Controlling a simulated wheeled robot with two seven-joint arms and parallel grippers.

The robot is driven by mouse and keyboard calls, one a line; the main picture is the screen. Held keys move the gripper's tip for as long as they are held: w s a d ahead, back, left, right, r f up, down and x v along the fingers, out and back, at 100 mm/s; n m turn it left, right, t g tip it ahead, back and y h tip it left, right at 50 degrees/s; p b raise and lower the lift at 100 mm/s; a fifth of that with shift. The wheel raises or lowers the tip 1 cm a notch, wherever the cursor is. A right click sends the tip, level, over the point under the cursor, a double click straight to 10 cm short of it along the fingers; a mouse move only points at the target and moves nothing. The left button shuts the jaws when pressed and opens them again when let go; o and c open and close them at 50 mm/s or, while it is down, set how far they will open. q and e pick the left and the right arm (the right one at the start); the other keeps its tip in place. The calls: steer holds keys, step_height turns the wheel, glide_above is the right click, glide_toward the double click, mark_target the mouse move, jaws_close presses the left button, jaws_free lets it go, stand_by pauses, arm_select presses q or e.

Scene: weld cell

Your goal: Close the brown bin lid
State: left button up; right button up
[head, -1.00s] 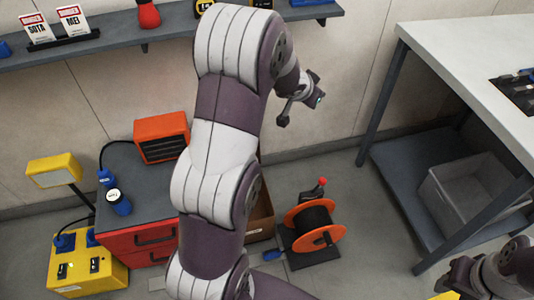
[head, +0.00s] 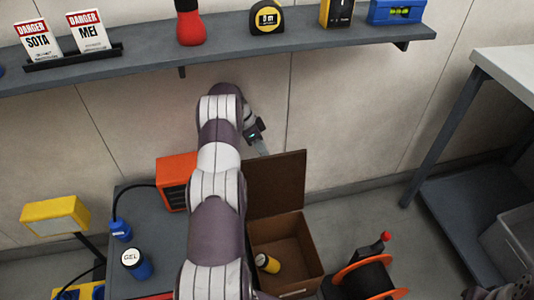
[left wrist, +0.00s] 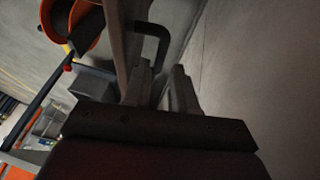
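The brown bin (head: 297,272) stands on the floor with its lid (head: 278,183) raised steeply toward the wall. A yellow can (head: 267,262) lies inside. My left gripper (head: 262,147) is just above the lid's top edge, near its left corner. In the left wrist view its two fingers (left wrist: 162,90) stand apart with a gap between them. A thin brown panel, likely the lid (left wrist: 118,40), shows edge-on beside the fingers, with a dark bracket-like piece at it; whether they touch is unclear. A dark part of my right arm shows at the bottom right of the head view; its fingers cannot be made out.
A grey cabinet (head: 150,220) with an orange heater (head: 176,180) stands left of the bin. An orange cable reel (head: 370,278) stands close at its right. A wall shelf (head: 220,58) runs above. A white-topped workbench (head: 510,75) is at the right.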

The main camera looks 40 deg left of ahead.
arm_select(q)
steer(key=x, duration=0.3)
steer(key=shift+w+d+f+b, duration=0.1)
steer(key=shift+w+f+b, duration=0.05)
steer(key=shift+f+b, duration=0.15)
steer(key=shift+r, duration=0.1)
jaws_close()
